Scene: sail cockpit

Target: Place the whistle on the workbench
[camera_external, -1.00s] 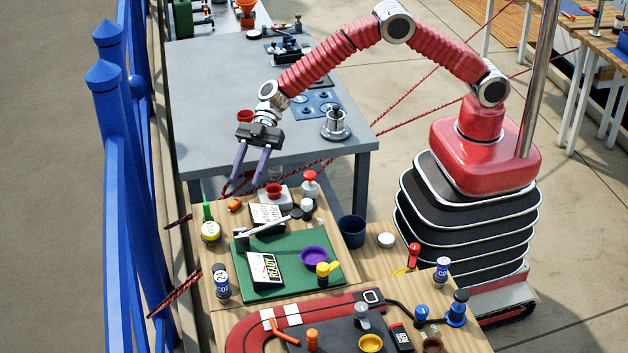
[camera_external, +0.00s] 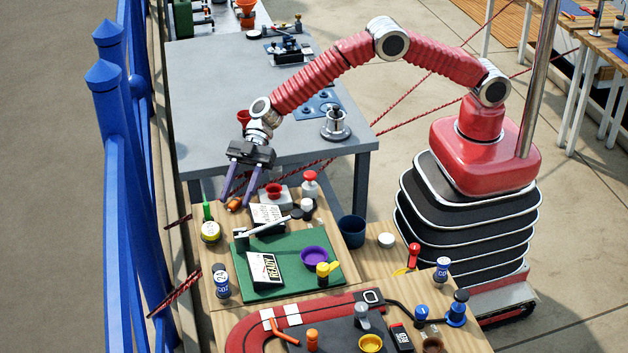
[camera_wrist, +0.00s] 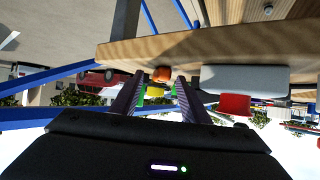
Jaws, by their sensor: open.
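A small orange object (camera_external: 235,205), which looks like the whistle, lies at the back left of the wooden table. It also shows in the wrist view (camera_wrist: 162,74), between and beyond my fingers. My gripper (camera_external: 234,202) is open, pointing down with its two purple fingers on either side of the orange object. In the wrist view my gripper (camera_wrist: 161,80) has a gap between its fingers, and I cannot tell whether either finger touches the object. A grey-topped workbench (camera_external: 215,85) stands behind the wooden table.
A white block with a red button (camera_external: 273,192) stands just right of my fingers. A red cup (camera_external: 244,118) and a metal fitting (camera_external: 336,125) stand on the grey bench. Its left half is largely clear.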

